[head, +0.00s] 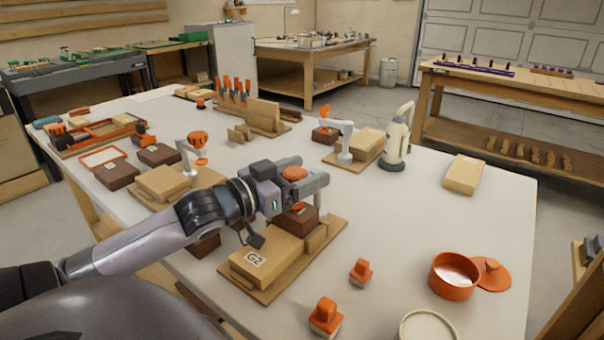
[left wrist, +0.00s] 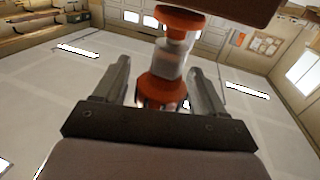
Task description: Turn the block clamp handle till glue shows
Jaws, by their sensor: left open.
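The block clamp stands on a wooden board (head: 262,292) with a tan block labelled G2 (head: 262,253) and a dark brown block (head: 296,221). Its orange handle (head: 293,173) is at the top, between the fingers of my left gripper (head: 305,172). In the left wrist view the orange handle (left wrist: 162,92) sits between the two spread fingers, with a gap on each side. A pale cylinder (left wrist: 172,60) and another orange part (left wrist: 180,20) show beyond it. My left gripper is open. I cannot make out any glue at the block joint. My right gripper is not in view.
Similar clamp boards stand at the left (head: 165,183) and behind (head: 365,145). A cream bottle (head: 396,140) stands behind right. An orange pot (head: 453,276), its lid (head: 493,275) and small orange-handled tools (head: 360,272) lie at front right. The tabletop at right centre is clear.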

